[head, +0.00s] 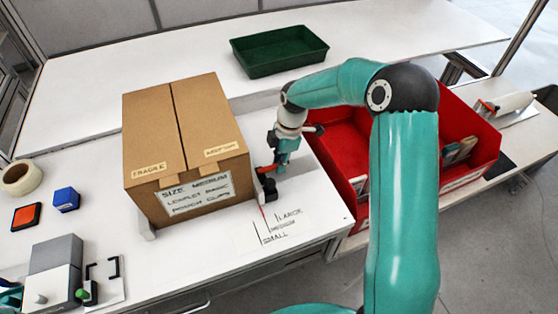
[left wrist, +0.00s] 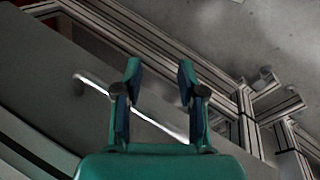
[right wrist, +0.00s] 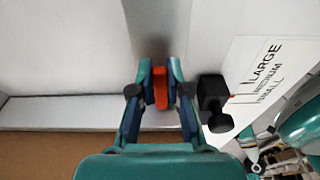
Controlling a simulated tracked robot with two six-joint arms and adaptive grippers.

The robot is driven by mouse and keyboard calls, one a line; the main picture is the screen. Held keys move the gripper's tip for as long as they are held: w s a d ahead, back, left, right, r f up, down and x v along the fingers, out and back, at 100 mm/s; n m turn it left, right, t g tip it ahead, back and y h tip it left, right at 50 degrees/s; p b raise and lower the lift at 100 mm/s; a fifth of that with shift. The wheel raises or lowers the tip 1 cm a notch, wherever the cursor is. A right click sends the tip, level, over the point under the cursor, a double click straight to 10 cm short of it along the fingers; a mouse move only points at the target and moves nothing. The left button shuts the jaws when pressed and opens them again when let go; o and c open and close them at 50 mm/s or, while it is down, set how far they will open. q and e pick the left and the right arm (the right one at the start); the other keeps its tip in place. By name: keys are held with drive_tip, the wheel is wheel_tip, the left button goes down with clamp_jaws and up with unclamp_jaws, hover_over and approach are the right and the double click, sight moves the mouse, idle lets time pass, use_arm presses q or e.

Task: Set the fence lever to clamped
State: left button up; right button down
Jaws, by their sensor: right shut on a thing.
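The fence lever (right wrist: 160,84) is a small orange-red handle in the right wrist view. In the head view it shows as a red bit (head: 266,169) at the right side of the cardboard box. My right gripper (right wrist: 160,72) is shut on the lever, with a finger on each side of it. A black block with a knob (right wrist: 213,98) sits just right of the lever, near the printed size scale (head: 278,226) marked large, medium and small. My left gripper (left wrist: 157,72) is open and empty in the left wrist view, with rails and floor behind it.
A cardboard box (head: 183,130) stands left of the lever. A red bin (head: 410,190) lies to the right, a green tray (head: 280,51) at the back. A grey block (head: 58,254), a blue block (head: 66,199) and a tape roll (head: 20,177) are at the left.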

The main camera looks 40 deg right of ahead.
drive_tip(key=shift+f+y, duration=0.1)
drive_tip(key=shift+y, duration=0.2)
drive_tip(key=c, duration=1.1)
unclamp_jaws()
drive_tip(key=v, duration=1.1)
drive_tip(key=shift+r, duration=0.4)
